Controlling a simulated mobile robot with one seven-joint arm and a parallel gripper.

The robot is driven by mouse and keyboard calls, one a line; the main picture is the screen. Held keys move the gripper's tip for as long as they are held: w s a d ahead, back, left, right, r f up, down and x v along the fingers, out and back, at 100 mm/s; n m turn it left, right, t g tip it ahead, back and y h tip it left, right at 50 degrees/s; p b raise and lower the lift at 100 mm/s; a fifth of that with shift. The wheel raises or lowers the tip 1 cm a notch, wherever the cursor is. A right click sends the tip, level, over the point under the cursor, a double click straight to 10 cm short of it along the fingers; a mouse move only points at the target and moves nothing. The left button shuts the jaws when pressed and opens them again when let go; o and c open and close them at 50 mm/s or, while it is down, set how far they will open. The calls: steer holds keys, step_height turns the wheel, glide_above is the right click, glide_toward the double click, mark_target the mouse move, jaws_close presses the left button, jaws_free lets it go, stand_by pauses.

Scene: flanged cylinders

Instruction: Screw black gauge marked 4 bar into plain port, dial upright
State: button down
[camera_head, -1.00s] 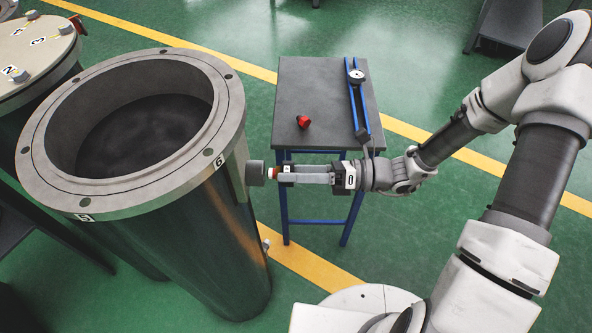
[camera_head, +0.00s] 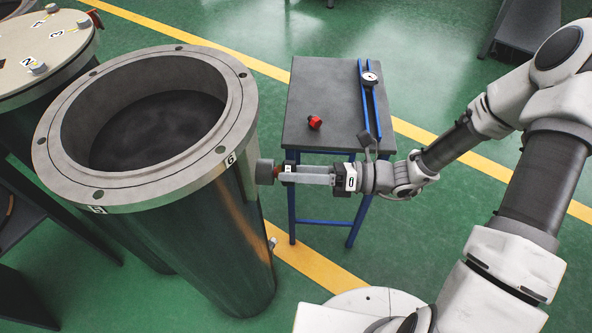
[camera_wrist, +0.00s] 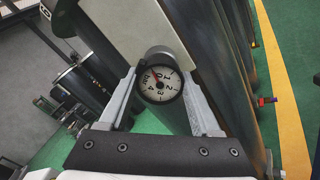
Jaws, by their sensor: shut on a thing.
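My gripper (camera_head: 284,174) is shut on the black gauge (camera_wrist: 160,83), whose round white dial faces the wrist camera between the two grey fingers. The dial has a red needle, the figures 0 to 4 and small lettering. In the wrist view, its 0 is near the top and the needle points up and left.
A dark table (camera_head: 340,85) stands behind my gripper. It carries a red part (camera_head: 315,122) and a blue-railed fixture (camera_head: 369,100). A second, lidded cylinder (camera_head: 45,45) stands at the far left. Open green floor lies right of the table.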

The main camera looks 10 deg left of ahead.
steer(key=shift+a, duration=0.1)
stand_by(0.3)
jaws_free()
steer(key=shift+f, duration=0.3)
stand_by(0.4)
steer(key=d+p, duration=0.2)
steer(key=d, duration=0.5)
steer(key=shift+w, duration=0.45)
stand_by(0.4)
stand_by(0.5)
